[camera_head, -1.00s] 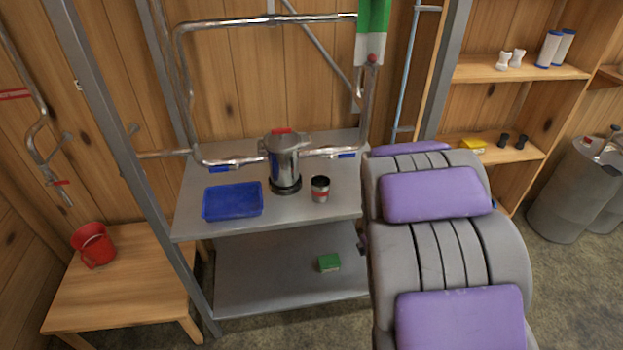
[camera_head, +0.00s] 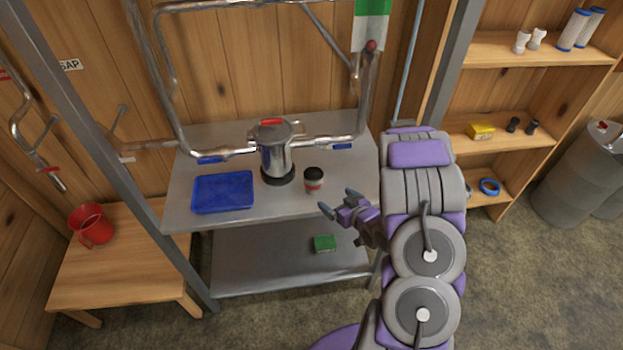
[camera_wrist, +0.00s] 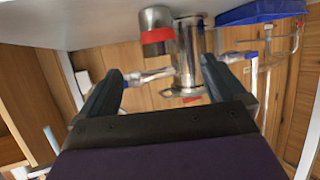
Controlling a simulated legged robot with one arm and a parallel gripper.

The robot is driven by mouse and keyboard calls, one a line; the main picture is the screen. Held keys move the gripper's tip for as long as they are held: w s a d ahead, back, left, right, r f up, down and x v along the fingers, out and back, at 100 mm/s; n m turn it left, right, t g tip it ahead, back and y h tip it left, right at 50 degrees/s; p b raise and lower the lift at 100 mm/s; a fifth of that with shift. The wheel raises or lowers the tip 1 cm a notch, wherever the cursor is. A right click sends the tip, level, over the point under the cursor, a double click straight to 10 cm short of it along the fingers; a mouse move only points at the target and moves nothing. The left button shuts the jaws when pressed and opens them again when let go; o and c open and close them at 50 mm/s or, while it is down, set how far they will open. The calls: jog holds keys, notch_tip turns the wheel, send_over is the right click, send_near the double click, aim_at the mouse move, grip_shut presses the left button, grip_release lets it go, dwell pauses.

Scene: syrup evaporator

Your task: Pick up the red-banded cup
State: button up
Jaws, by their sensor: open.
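The red-banded cup (camera_head: 314,181) stands upright on the upper grey metal shelf (camera_head: 340,202), just right of the steel canister. It has a dark top and a red band around its side. My gripper (camera_head: 339,200) is open and empty, to the right of the cup near the shelf's front edge, apart from the cup. In the wrist view, which looks upside down, the cup (camera_wrist: 156,30) appears beyond and between the open fingers of my gripper (camera_wrist: 155,82). The canister (camera_wrist: 187,50) shows right beside it there.
The steel canister (camera_head: 275,155) with a red-topped lid stands left of the cup, with pipes behind it. A blue tray (camera_head: 223,192) lies farther left. A green box (camera_head: 324,243) sits on the lower shelf.

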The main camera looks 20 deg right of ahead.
aim_at(317, 186)
jog(key=x, duration=0.7)
jog(key=d+b+x, duration=0.1)
jog(key=x, duration=0.2)
jog(key=shift+w+f, duration=0.25)
jog(key=shift+f, duration=0.1)
jog(key=shift+w+a+f, duration=0.25)
jog(key=shift+w+a, duration=0.25)
jog(key=shift+w, duration=0.3)
jog(key=b+x, duration=0.1)
jog(key=x, duration=0.2)
jog(key=shift+w+d+f, duration=0.1)
jog(key=shift+w+f, duration=0.1)
jog(key=shift+f, duration=0.05)
jog(key=shift+w+d+f, duration=0.15)
jog(key=shift+w, duration=0.25)
jog(key=shift+c, duration=0.2)
jog(key=c, duration=1)
